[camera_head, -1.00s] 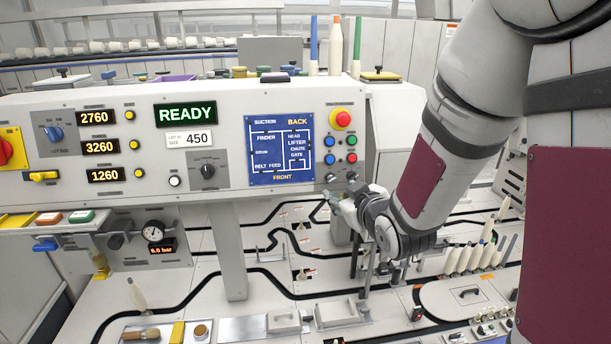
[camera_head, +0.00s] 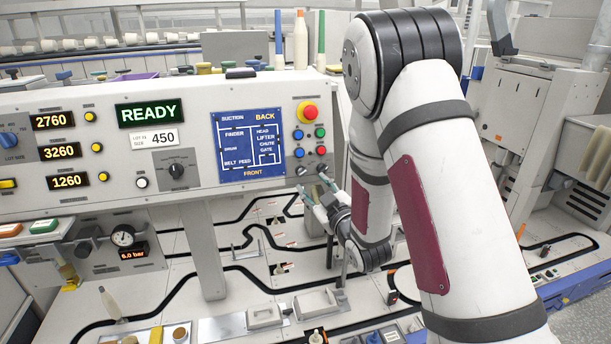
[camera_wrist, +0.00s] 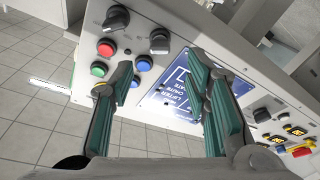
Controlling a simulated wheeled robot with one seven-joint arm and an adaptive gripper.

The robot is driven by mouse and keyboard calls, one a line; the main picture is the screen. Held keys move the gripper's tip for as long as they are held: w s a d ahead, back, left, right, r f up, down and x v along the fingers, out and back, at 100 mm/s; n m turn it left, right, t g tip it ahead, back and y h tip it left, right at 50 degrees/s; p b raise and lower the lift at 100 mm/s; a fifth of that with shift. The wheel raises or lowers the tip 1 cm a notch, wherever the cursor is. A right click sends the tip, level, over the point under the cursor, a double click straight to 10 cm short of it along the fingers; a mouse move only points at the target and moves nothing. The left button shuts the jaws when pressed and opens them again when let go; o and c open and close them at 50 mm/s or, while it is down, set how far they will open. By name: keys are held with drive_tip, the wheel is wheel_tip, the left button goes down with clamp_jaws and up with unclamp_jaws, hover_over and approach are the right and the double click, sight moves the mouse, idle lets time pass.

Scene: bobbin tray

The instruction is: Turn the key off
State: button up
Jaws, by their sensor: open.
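Two dark rotary switches (camera_head: 311,170) sit side by side at the lower right corner of the control panel. In the wrist view they are the left switch (camera_wrist: 115,18) and the right switch (camera_wrist: 159,40), at the top. I cannot tell which one carries the key, or its angle. My gripper (camera_head: 314,184) is open and empty, just below and in front of the switches. In the wrist view my gripper (camera_wrist: 160,68) has its fingers spread before the panel, apart from both switches. The left finger partly hides the emergency stop.
The red emergency stop (camera_head: 308,112) is at the panel's upper right, with red (camera_head: 321,151), green (camera_head: 320,132) and blue (camera_head: 298,134) buttons below it. A blue diagram plate (camera_head: 248,147) is to the left. A panel support post (camera_head: 205,250) stands below.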

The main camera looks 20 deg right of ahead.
sight(303, 174)
drive_tip(key=w, duration=0.4)
drive_tip(key=w+a, duration=0.1)
drive_tip(key=w, duration=0.2)
drive_tip(key=shift+c, duration=0.5)
clamp_jaws()
